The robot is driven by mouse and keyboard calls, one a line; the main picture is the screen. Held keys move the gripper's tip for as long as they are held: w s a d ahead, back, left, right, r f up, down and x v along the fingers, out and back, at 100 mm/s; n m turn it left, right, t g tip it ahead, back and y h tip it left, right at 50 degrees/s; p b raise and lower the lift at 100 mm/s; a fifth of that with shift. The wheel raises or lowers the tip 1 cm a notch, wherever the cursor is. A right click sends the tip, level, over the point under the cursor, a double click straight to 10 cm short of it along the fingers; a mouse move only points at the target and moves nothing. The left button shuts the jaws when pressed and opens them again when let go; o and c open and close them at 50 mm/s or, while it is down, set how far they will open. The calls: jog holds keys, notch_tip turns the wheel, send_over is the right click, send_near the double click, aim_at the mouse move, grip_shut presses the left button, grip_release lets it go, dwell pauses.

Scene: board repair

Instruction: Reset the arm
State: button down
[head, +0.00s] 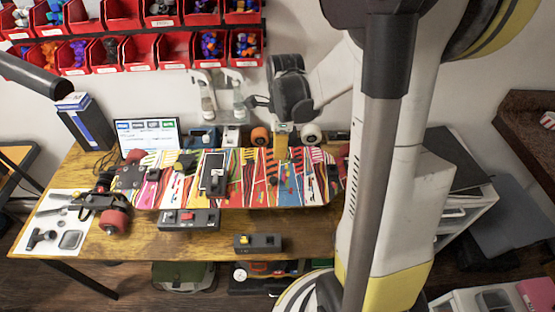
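My arm stands at the right of the head view, and its forearm reaches behind the column toward the workbench (205,245). My gripper (282,150) points down over the right part of a colourful skateboard deck (225,190). The fingers are small and partly hidden, so I cannot tell whether they are open or shut, or whether they touch the deck. A black module with a small screen (213,175) sits on the middle of the deck.
Dark switch boxes (190,220) and (258,243) stand along the bench front. A tablet (147,137), a dark blue box (85,122) and bottles (207,105) stand behind. Red bins (138,50) hang on the wall. A white tool sheet (50,222) lies at left.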

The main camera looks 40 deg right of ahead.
jog(key=s+a+r+n+t+b, duration=0.2)
jog(key=a+n, duration=0.5)
jog(key=n, duration=0.5)
jog(key=s+a+r+n+t+b, duration=0.3)
jog(key=s+a+n+t+b, duration=0.2)
jog(key=a+n, duration=0.3)
jog(key=s+n+b, duration=0.1)
jog(key=n, duration=0.3)
jog(key=shift+s+n+h+b, duration=0.25)
jog(key=shift+n+h+b, duration=0.05)
jog(key=shift+n+h, duration=0.1)
